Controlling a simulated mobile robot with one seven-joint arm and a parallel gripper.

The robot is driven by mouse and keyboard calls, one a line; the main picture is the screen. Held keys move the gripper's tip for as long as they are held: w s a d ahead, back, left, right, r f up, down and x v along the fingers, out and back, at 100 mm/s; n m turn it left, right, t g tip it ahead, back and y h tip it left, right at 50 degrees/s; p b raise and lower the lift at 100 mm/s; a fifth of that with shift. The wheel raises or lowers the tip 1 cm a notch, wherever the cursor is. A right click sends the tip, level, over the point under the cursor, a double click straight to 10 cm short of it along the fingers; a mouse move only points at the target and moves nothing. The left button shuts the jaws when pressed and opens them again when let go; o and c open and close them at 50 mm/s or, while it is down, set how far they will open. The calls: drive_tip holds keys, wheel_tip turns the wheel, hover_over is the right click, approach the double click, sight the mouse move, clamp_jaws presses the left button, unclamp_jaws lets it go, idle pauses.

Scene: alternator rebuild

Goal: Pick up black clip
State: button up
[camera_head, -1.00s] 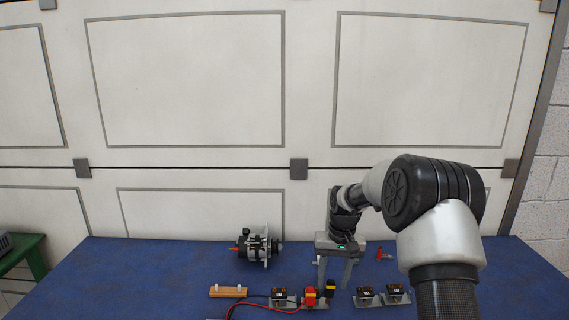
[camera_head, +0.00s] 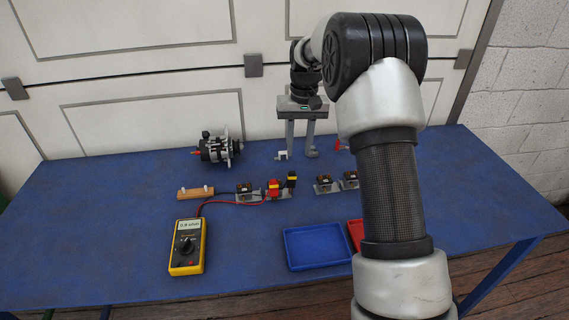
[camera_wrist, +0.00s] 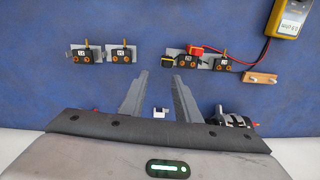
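The black clip (camera_head: 291,180) has a yellow part and stands at the right end of the small row in the middle of the blue table, right of the red clip (camera_head: 273,187). In the wrist view the black clip (camera_wrist: 168,60) lies just beyond the fingertips, near the red clip (camera_wrist: 197,49). My gripper (camera_head: 299,154) points down behind the black clip, toward the back of the table. Its fingers are apart with nothing held between them; the wrist view also shows my gripper (camera_wrist: 160,76) open. The clip's lower end is hard to make out.
An alternator (camera_head: 218,148) stands at the back left. A small white piece (camera_head: 282,155) is near the fingers. A wooden strip (camera_head: 195,193), a yellow multimeter (camera_head: 187,248), a blue tray (camera_head: 318,248) and a red tray (camera_head: 355,232) lie nearer. Two mounted black modules (camera_head: 337,183) sit right of the clip.

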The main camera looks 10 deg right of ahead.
drive_tip(key=b, duration=0.2)
approach(292, 172)
wheel_tip(292, 172, down, 6)
drive_tip(key=shift+w+a+r+b, duration=0.1)
drive_tip(key=shift+w+r+b, duration=0.1)
drive_tip(key=shift+b, duration=0.25)
drive_tip(key=shift+s+a+f, duration=0.1)
drive_tip(key=shift+s+f, duration=0.05)
drive_tip(key=shift+f, duration=1.2)
drive_tip(key=shift+s+a+f, duration=0.1)
drive_tip(key=shift+s+f, duration=0.05)
drive_tip(key=shift+f, duration=1.2)
drive_tip(key=shift+c, duration=0.2)
drive_tip(key=c, duration=0.5)
drive_tip(key=shift+c, duration=0.2)
